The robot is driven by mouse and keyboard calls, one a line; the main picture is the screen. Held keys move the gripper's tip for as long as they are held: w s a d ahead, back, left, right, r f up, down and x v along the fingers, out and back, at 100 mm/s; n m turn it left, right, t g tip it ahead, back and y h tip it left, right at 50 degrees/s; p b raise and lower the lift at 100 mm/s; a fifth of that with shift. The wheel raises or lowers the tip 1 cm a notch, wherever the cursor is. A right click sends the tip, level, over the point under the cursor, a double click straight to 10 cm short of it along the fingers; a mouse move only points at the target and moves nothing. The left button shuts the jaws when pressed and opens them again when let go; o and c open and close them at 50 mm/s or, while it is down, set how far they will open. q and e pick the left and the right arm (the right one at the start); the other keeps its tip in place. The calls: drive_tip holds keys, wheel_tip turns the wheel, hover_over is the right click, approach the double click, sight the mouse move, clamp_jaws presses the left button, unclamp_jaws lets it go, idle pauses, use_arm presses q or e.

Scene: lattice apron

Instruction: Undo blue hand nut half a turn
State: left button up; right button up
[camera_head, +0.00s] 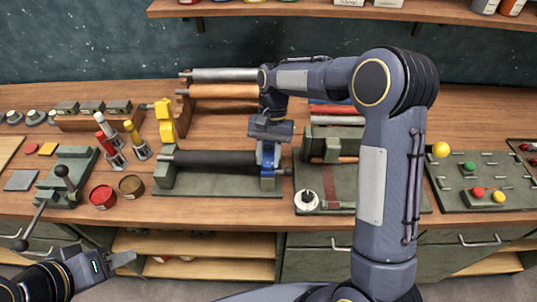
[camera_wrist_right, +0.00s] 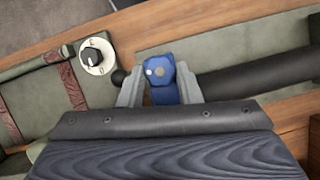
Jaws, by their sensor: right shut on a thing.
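The blue hand nut (camera_head: 267,157) is at the right end of a dark roller (camera_head: 215,159), which lies level in a stand on a green base. My right gripper (camera_head: 268,140) reaches down onto the nut from above. In the right wrist view the nut (camera_wrist_right: 160,72) sits between the two grey fingers (camera_wrist_right: 160,88), and the gripper is shut on it. Part of the nut is hidden by the gripper. My left gripper (camera_head: 123,259) is low at the left, in front of the bench edge, away from the nut. Its finger gap does not show clearly.
A white-rimmed dial with a black knob (camera_head: 306,200) stands just right of the roller stand. Red and brown tins (camera_head: 103,196) and handled tools stand to the left. Rolls (camera_head: 222,91) lie on a rack behind. My right arm covers part of the bench at the right.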

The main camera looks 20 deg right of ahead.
drive_tip(key=shift+a+r+n+h+p, duration=0.15)
drive_tip(key=shift+n+h+p, duration=0.2)
drive_tip(key=shift+n, duration=0.55)
drive_tip(key=n+h, duration=0.1)
drive_tip(key=n, duration=0.1)
drive_tip(key=shift+w+n, duration=0.1)
drive_tip(key=shift+n, duration=0.3)
drive_tip(key=o, duration=1)
drive_tip(key=v, duration=0.3)
drive_tip(key=b+v, duration=0.1)
drive_tip(key=v, duration=0.3)
drive_tip(key=shift+w+r, duration=0.15)
drive_tip(key=shift+w, duration=0.15)
